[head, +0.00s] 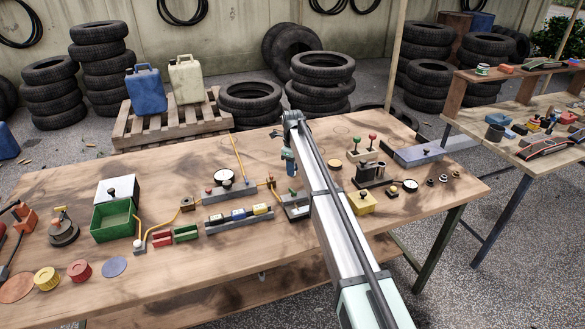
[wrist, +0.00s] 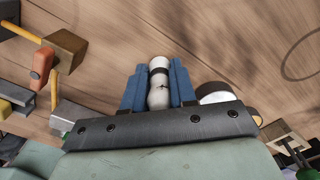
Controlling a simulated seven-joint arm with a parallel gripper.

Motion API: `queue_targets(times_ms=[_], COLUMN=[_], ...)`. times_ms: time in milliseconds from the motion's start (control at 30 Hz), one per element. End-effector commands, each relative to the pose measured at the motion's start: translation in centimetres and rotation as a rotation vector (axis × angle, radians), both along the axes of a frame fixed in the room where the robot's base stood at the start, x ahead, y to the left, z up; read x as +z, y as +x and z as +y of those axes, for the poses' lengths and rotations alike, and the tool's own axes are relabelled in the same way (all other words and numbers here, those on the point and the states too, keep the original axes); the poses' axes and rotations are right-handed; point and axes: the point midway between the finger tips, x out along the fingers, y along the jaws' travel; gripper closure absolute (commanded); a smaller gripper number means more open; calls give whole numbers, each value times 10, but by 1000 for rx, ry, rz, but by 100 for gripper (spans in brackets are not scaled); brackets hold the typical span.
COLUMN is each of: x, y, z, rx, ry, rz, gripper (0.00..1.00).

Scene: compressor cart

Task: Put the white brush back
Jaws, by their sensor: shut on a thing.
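My gripper (head: 289,163) is above the back middle of the wooden table in the head view, with my arm hiding part of the table. In the wrist view my gripper (wrist: 159,85) has its blue fingers closed on a white, rounded piece with a dark band, which looks like the white brush (wrist: 158,93). Its lower end is hidden behind the gripper's dark bar, and no bristles show. In the head view the held piece is too small to make out. I cannot tell which place on the table belongs to the brush.
A green box (head: 112,220), a grey rack (head: 239,224) with coloured blocks and a yellow block (head: 362,204) stand on the table. The table's back left (head: 160,165) is fairly clear.

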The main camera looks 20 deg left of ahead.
Motion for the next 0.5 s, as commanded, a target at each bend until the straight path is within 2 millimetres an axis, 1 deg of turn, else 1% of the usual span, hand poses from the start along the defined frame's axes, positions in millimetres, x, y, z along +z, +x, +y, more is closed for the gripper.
queue_targets(times_ms=[233, 267, 500], x=[-2, -3, -2], y=[0, 0, 0], z=[0, 0, 0], rx=[0, 0, 0], ry=[0, 0, 0], rz=[0, 0, 0], gripper=[100, 73, 50])
